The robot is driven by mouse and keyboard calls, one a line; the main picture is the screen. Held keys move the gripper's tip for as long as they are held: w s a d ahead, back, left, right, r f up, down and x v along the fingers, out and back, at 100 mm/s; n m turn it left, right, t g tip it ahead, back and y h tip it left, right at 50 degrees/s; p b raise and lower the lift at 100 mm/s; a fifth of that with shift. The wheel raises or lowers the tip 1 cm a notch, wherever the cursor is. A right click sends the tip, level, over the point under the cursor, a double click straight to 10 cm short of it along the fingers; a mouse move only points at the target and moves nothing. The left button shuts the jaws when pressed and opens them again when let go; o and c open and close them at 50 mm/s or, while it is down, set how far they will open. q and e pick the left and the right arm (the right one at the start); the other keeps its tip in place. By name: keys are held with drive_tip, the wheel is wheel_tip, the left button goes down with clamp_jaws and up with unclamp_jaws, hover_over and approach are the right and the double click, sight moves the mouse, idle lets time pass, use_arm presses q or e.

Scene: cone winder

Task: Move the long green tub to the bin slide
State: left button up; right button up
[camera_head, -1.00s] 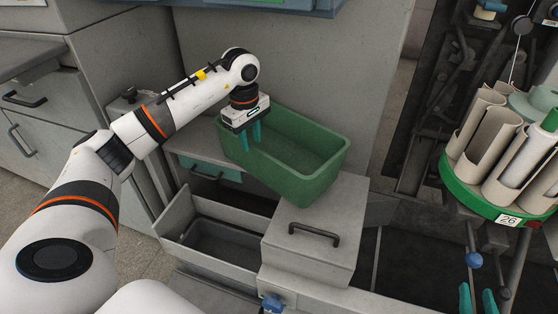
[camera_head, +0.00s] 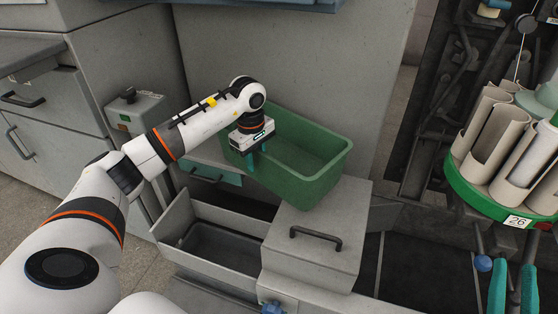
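The long green tub (camera_head: 312,188) sits at the centre of the head view, upright and apparently empty, behind and partly over a grey box with a black handle. My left gripper (camera_head: 258,156) points down at the tub's near left wall. Its teal fingers are apart, one in front of the wall and the other on the inner side. Whether they touch the wall is hard to see. My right gripper (camera_head: 513,290) shows only its teal fingers at the bottom right corner, apart and empty. I cannot tell for sure which part is the bin slide.
The handled grey box (camera_head: 312,263) stands in front of the tub. A grey open tray (camera_head: 225,247) lies to its left. A green-rimmed carousel with beige tubes (camera_head: 487,205) is at the right, above my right gripper. Grey drawers (camera_head: 45,105) stand at the left.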

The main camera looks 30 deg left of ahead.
use_arm(q)
clamp_jaws()
drive_tip(key=shift+r, duration=0.1)
idle(1.2)
